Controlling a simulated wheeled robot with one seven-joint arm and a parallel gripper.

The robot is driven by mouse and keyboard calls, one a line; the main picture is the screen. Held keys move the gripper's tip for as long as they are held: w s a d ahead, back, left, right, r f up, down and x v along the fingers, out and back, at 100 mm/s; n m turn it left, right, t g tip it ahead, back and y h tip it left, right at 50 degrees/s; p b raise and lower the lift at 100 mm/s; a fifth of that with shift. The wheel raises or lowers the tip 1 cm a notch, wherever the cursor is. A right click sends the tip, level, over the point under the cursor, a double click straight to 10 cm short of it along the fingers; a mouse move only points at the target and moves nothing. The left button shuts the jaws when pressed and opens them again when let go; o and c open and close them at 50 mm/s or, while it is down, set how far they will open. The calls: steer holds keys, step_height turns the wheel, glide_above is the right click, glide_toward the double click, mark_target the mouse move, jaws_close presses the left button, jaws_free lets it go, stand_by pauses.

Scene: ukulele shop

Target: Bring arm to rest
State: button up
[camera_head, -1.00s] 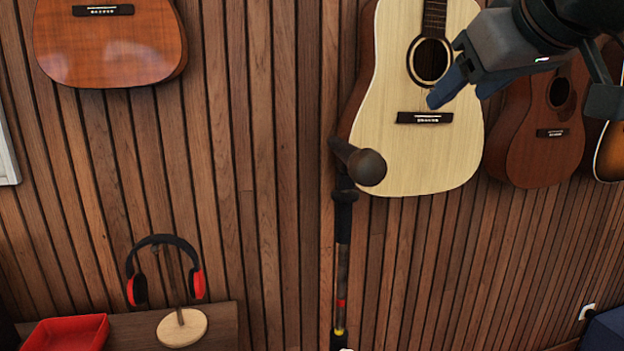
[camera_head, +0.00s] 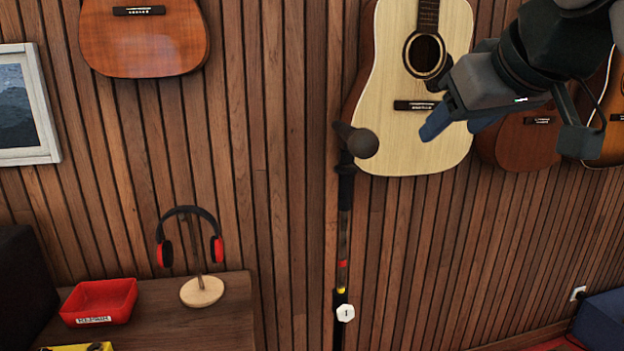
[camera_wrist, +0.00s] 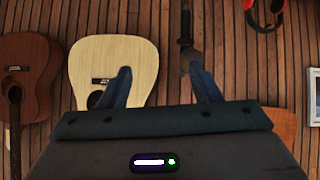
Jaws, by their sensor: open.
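My gripper (camera_head: 450,124) is at the upper right of the head view, in front of the pale guitar (camera_head: 400,140) on the slatted wall. In the wrist view my gripper (camera_wrist: 166,88) shows two blue fingers spread well apart, with nothing between them. The wrist view also shows the pale guitar (camera_wrist: 112,58) behind the left finger and a microphone (camera_wrist: 191,58) by the right finger. In the head view the microphone (camera_head: 362,142) is on a dark stand (camera_head: 344,220) left of my gripper.
A wooden table (camera_head: 190,322) at lower left bears red-cushioned headphones (camera_head: 217,248) on a stand (camera_head: 202,292) and a red tray (camera_head: 100,300). Brown guitars (camera_head: 525,142) hang at right, another (camera_head: 145,40) at upper left. A framed picture (camera_head: 50,155) hangs at left. A blue box (camera_head: 602,322) is at lower right.

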steer(key=s+a+f+m+g+h+p, duration=0.1)
steer(key=s+f+g+p, duration=0.1)
steer(key=f, duration=1.5)
steer(key=s+a+f+m+g+p, duration=0.2)
steer(key=s+f+g, duration=0.3)
steer(key=f, duration=1.3)
steer(key=shift+s+m+h+p, duration=0.3)
steer(key=shift+s+h, duration=0.1)
steer(key=shift+s, duration=0.35)
steer(key=shift+a, duration=0.1)
